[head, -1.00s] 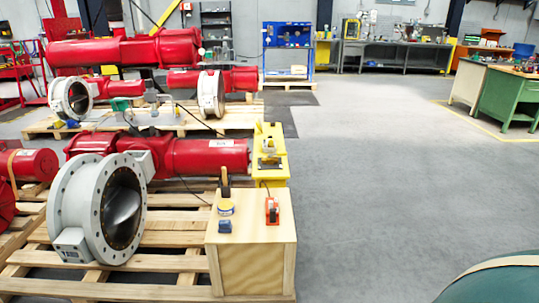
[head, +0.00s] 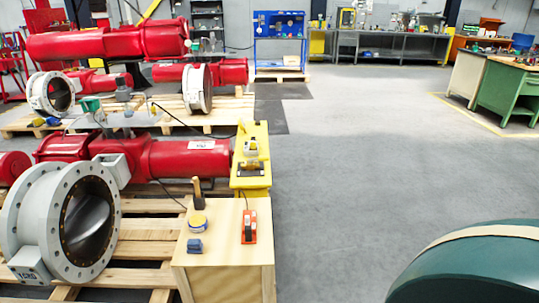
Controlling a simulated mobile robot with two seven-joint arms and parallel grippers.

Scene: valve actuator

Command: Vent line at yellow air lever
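A yellow stand (head: 262,180) sits behind the wooden box, beside the red actuator. Small fittings (head: 250,148) with yellow parts are on its top; they are too small to tell whether one is the air lever. The red actuator (head: 190,158) lies on a pallet with a large grey flanged valve (head: 28,215) in front of it. A thin dark cable runs from the actuator side toward the box. Neither of my grippers is in view.
A wooden box (head: 225,272) carries an orange-red device (head: 249,226), a yellow-lidded tin (head: 197,222), a blue block (head: 194,245) and a dark upright item. A dark green rounded thing (head: 470,265) fills the lower right. Grey floor (head: 350,160) is open between them.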

